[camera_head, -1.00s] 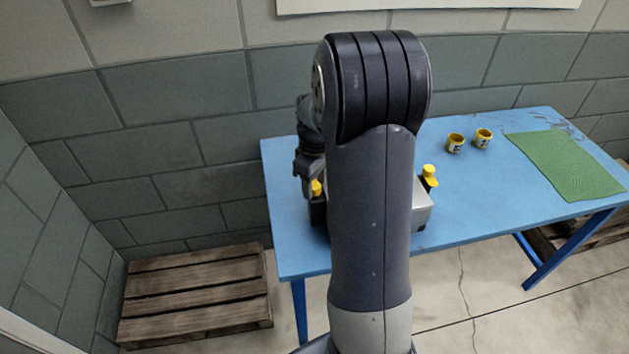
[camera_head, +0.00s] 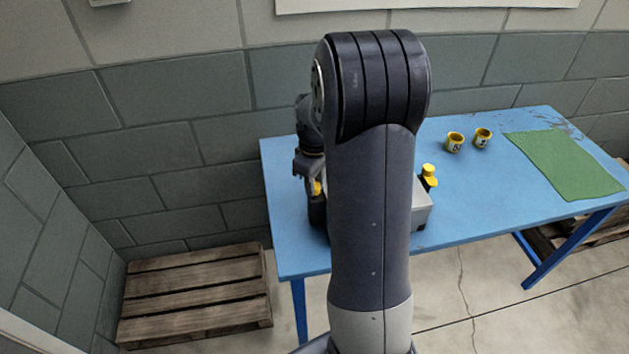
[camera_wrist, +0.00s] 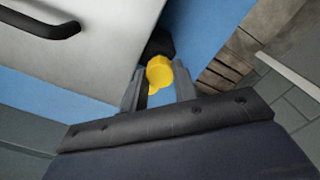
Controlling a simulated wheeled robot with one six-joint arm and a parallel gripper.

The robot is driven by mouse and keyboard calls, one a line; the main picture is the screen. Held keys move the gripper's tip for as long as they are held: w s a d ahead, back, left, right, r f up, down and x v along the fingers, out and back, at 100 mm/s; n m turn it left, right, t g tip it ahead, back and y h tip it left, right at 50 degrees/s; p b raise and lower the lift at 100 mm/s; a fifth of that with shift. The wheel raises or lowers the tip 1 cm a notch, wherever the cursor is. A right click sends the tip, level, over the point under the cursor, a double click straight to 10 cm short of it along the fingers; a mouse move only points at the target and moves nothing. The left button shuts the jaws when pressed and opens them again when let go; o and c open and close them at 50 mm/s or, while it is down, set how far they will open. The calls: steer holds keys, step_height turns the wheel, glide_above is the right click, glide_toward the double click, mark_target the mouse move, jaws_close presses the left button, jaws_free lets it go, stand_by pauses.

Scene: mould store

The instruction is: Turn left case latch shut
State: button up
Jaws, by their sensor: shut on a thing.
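The left case latch (camera_wrist: 159,73) is a yellow knob on a dark mount at the case's side. My gripper (camera_wrist: 160,88) is shut on this knob, one finger on each side of it in the wrist view. In the head view the knob shows as a small yellow patch (camera_head: 317,188) under my gripper (camera_head: 308,180). The case (camera_wrist: 85,45) is pale grey with a dark handle (camera_wrist: 45,27). My arm hides most of it in the head view, where its right end (camera_head: 421,207) shows. The right latch (camera_head: 429,175) is yellow and stands at that end.
The blue table (camera_head: 480,205) carries the case. A wooden pallet (camera_head: 197,297) is on the floor at left. A block wall (camera_head: 180,120) stands close behind.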

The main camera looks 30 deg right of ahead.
steer(key=m, duration=0.9)
steer(key=shift+m, duration=0.3)
steer(key=m, duration=0.4)
steer(key=shift+m, duration=2)
steer(key=o, duration=1)
steer(key=shift+c, duration=0.2)
